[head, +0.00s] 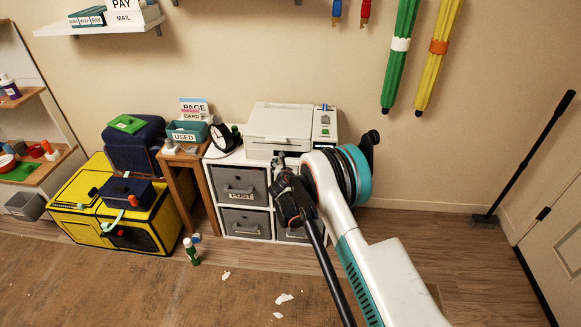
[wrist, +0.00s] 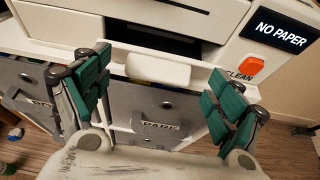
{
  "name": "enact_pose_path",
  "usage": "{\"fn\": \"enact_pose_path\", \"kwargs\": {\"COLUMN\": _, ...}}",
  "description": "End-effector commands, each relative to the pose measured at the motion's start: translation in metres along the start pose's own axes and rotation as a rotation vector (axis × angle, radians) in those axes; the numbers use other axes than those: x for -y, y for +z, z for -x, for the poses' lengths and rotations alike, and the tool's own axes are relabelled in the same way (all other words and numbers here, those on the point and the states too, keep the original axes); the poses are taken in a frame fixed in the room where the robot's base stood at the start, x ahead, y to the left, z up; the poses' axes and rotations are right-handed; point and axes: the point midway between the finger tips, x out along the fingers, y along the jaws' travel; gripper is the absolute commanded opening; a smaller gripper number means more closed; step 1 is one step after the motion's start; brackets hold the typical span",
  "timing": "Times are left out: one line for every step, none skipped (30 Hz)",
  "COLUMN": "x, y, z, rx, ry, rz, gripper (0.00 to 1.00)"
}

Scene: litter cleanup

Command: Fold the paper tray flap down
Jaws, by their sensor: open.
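The white printer (head: 280,128) stands on top of the white cabinet. In the wrist view the printer front (wrist: 200,15) fills the top, with a dark slot (wrist: 150,40) in it. A white paper tray flap (wrist: 157,69) sits below the slot; its exact angle is hard to tell. My gripper (wrist: 160,64) is open, with its green-padded fingers left and right of the flap and nothing held. In the head view my gripper (head: 281,166) is in front of the printer, low at its front edge, and my arm hides part of the cabinet.
The printer's display (wrist: 281,34) reads "NO PAPER", above an orange button (wrist: 250,66). Grey drawers (head: 241,186) fill the cabinet below. A clock (head: 221,137) and a teal "USED" box (head: 187,131) are left of the printer. A green bottle (head: 191,252) and paper scraps (head: 284,298) are on the floor.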

Motion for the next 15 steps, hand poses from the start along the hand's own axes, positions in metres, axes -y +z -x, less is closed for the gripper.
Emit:
{"fn": "enact_pose_path", "kwargs": {"x": 0.000, "y": -0.002, "z": -0.007, "rx": 0.000, "ry": 0.000, "rz": 0.000, "gripper": 0.87}}
{"fn": "enact_pose_path", "kwargs": {"x": 0.000, "y": -0.002, "z": -0.011, "rx": 0.000, "ry": 0.000, "rz": 0.000, "gripper": 0.87}}
{"fn": "enact_pose_path", "kwargs": {"x": -0.001, "y": -0.002, "z": -0.014, "rx": 0.000, "ry": 0.001, "rz": 0.000, "gripper": 0.87}}
{"fn": "enact_pose_path", "kwargs": {"x": 0.000, "y": -0.001, "z": -0.016, "rx": 0.000, "ry": 0.001, "rz": -0.001, "gripper": 0.87}}
{"fn": "enact_pose_path", "kwargs": {"x": 0.000, "y": -0.001, "z": -0.018, "rx": 0.000, "ry": 0.001, "rz": -0.001, "gripper": 0.87}}
{"fn": "enact_pose_path", "kwargs": {"x": 0.000, "y": -0.001, "z": -0.020, "rx": 0.000, "ry": 0.001, "rz": -0.001, "gripper": 0.87}}
{"fn": "enact_pose_path", "kwargs": {"x": 0.000, "y": 0.000, "z": -0.021, "rx": 0.000, "ry": 0.001, "rz": -0.001, "gripper": 0.87}}
{"fn": "enact_pose_path", "kwargs": {"x": 0.000, "y": 0.000, "z": -0.022, "rx": 0.000, "ry": 0.001, "rz": -0.001, "gripper": 0.87}}
{"fn": "enact_pose_path", "kwargs": {"x": 0.000, "y": 0.000, "z": -0.022, "rx": 0.000, "ry": 0.001, "rz": -0.001, "gripper": 0.87}}
{"fn": "enact_pose_path", "kwargs": {"x": 0.000, "y": 0.000, "z": -0.023, "rx": 0.000, "ry": 0.001, "rz": -0.001, "gripper": 0.87}}
{"fn": "enact_pose_path", "kwargs": {"x": 0.000, "y": 0.000, "z": -0.023, "rx": 0.000, "ry": 0.001, "rz": -0.001, "gripper": 0.87}}
{"fn": "enact_pose_path", "kwargs": {"x": 0.000, "y": 0.000, "z": -0.023, "rx": 0.000, "ry": 0.001, "rz": -0.001, "gripper": 0.87}}
{"fn": "enact_pose_path", "kwargs": {"x": 0.000, "y": 0.001, "z": -0.023, "rx": 0.000, "ry": 0.001, "rz": -0.001, "gripper": 0.87}}
{"fn": "enact_pose_path", "kwargs": {"x": 0.000, "y": 0.001, "z": -0.023, "rx": 0.000, "ry": 0.001, "rz": -0.001, "gripper": 0.87}}
{"fn": "enact_pose_path", "kwargs": {"x": 0.000, "y": 0.001, "z": -0.023, "rx": 0.000, "ry": 0.001, "rz": -0.001, "gripper": 0.87}}
